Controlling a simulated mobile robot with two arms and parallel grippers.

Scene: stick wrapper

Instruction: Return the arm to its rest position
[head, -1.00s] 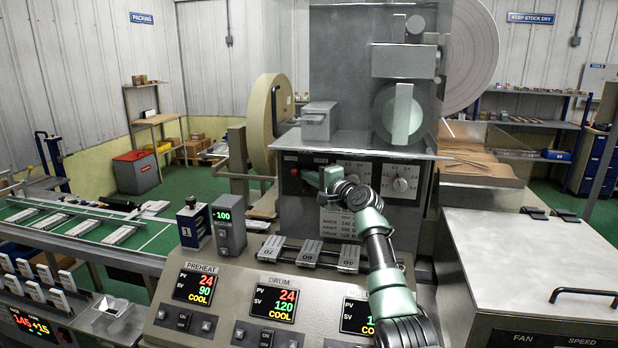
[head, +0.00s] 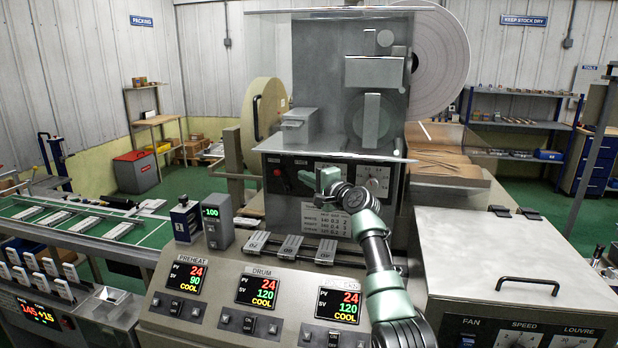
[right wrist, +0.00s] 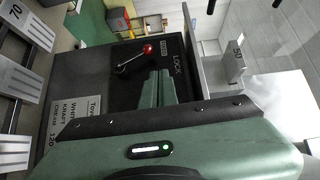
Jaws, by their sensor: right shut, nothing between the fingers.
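My right arm comes in from the bottom right in the head view, green and dark grey. Its gripper (head: 312,180) points left in front of the machine's dark front panel (head: 296,196), near a red-knobbed lever (head: 277,172). The right wrist view shows the two fingers (right wrist: 157,90) together and empty. There the red-tipped lever (right wrist: 137,58) lies just beyond the fingertips, beside the word LOCK, with a visible gap between them. My left gripper is not in view.
A sloping console (head: 222,268) with several displays and switches lies below the arm. A grey housing with a black handle (head: 527,281) stands right of it. A large paper roll (head: 262,112) is at the machine's left. Green floor shows at left.

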